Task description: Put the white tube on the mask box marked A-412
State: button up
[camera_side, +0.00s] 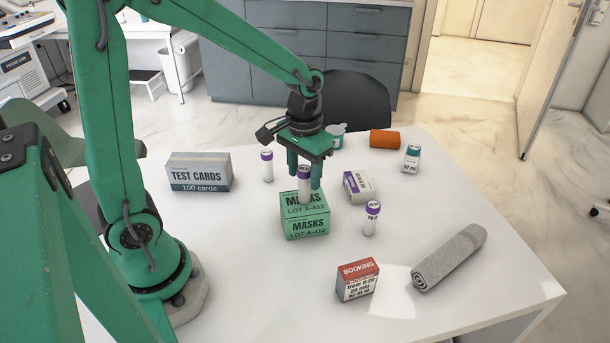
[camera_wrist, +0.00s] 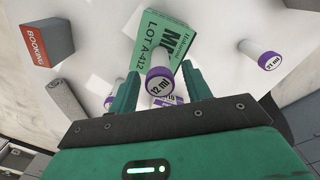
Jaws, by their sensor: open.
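A white tube with a purple cap (camera_side: 304,184) appears to stand upright on top of the green mask box marked LOT A-412 (camera_side: 305,225). In the wrist view the tube's cap (camera_wrist: 160,84) reads 12 ml, over the box's green lettered top (camera_wrist: 146,38). My gripper (camera_side: 304,183) is open, with one finger on each side of the tube. In the wrist view the two fingers (camera_wrist: 162,88) are apart, with visible gaps to the cap.
Other purple-capped tubes stand left (camera_side: 267,166) and right (camera_side: 371,218) of the box. A white-and-purple box (camera_side: 358,187) is close on the right. Also on the table are test cards (camera_side: 200,173), a booking box (camera_side: 358,280), a grey roll (camera_side: 449,259), an orange roll (camera_side: 384,140) and a teal-capped bottle (camera_side: 411,160).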

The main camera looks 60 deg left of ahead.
notch_tip(320, 180, up, 8)
jog(key=shift+f, duration=0.15)
dwell(0.7)
jog(key=s+r+m+t, duration=0.1)
jog(key=s+r+t, duration=0.1)
jog(key=s, duration=0.3)
jog(key=s+r+m+t, duration=0.1)
jog(key=s+r+t, duration=0.1)
jog(key=s, duration=0.4)
jog(key=shift+s+t, duration=0.2)
jog(key=shift+t, duration=0.6)
